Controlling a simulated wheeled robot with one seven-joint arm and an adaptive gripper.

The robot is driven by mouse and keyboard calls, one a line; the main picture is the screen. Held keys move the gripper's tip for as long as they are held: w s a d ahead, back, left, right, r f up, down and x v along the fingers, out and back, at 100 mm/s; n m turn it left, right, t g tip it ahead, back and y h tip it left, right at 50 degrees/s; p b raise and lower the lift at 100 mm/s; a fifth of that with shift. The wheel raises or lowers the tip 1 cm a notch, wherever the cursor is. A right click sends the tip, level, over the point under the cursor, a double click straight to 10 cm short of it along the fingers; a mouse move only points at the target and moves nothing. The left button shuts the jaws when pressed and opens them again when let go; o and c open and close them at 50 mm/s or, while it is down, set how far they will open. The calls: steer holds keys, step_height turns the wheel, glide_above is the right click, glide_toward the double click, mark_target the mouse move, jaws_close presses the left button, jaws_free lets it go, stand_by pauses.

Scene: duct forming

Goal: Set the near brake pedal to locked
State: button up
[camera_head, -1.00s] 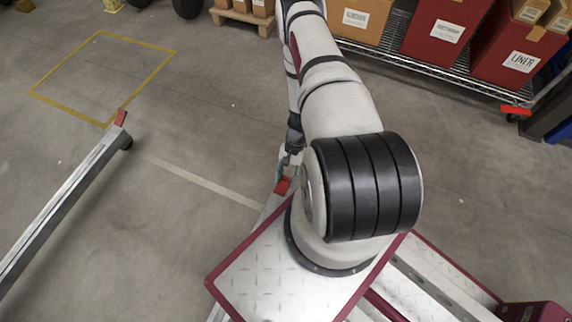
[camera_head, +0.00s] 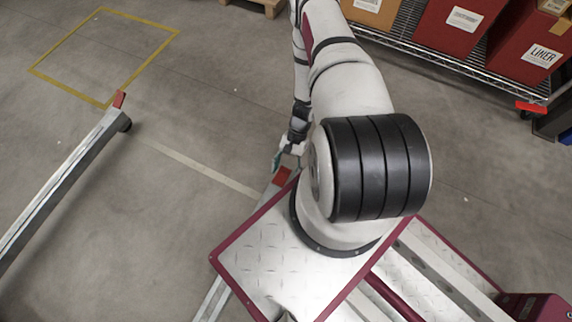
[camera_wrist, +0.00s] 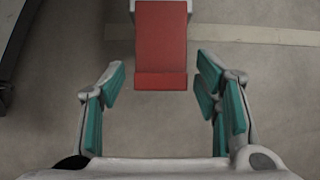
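The near brake pedal is a red flap (camera_head: 281,176) at the end of a pale metal rail, just left of my arm's base in the head view. In the wrist view the red pedal (camera_wrist: 160,42) is at top centre, its lower edge bent into a lip. My gripper (camera_wrist: 161,76) is open, with teal-padded fingers spread to either side of the pedal's line and nothing held between them. In the head view my gripper (camera_head: 284,156) is beside the pedal, partly hidden by my arm. I cannot tell whether they touch.
Another rail (camera_head: 62,178) with a red pedal (camera_head: 119,99) and a caster lies at left. A wire rack (camera_head: 440,60) with red bins is at upper right. A yellow floor square (camera_head: 58,80) is at upper left. Floor between the rails is clear.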

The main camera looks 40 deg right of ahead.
steer(key=v, duration=1.2)
steer(key=shift+s, duration=0.1)
stand_by(0.4)
